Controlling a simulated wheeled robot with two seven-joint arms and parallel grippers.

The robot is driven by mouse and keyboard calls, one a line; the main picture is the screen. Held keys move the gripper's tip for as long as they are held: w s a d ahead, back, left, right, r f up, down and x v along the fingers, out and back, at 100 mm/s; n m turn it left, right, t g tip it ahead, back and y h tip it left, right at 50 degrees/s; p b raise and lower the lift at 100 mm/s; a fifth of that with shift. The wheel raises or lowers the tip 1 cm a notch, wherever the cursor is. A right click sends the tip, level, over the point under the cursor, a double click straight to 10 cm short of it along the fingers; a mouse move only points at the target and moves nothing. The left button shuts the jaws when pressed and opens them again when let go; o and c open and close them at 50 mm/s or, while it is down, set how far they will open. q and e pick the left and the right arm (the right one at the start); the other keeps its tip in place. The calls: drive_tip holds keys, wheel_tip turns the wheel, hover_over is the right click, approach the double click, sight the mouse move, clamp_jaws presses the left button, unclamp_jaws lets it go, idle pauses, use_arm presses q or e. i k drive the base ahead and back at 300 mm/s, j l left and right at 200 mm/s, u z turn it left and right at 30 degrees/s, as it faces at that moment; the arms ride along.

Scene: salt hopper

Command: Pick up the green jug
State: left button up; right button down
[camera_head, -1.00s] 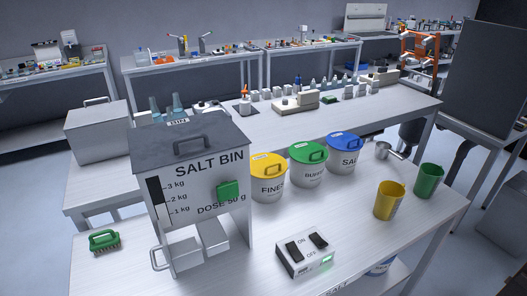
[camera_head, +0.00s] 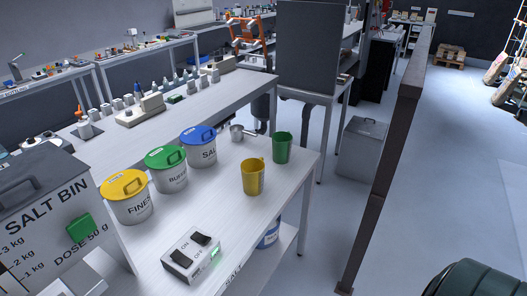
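The green jug (camera_head: 282,148) stands upright near the far right corner of the white table (camera_head: 225,216). A yellow jug (camera_head: 253,177) stands in front of it and to its left, with a small gap between them. A metal scoop or pan (camera_head: 237,132) lies to the left of the green jug. Neither of my grippers shows in the head view.
Three lidded tubs, yellow (camera_head: 125,196), green (camera_head: 166,168) and blue (camera_head: 198,146), stand in a row left of the jugs. A switch box (camera_head: 191,255) sits at the front edge. The salt bin (camera_head: 45,215) is at left. A dark post-and-rail barrier (camera_head: 393,165) stands to the right.

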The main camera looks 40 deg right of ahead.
sight(282, 141)
drive_tip(key=z, duration=1.15)
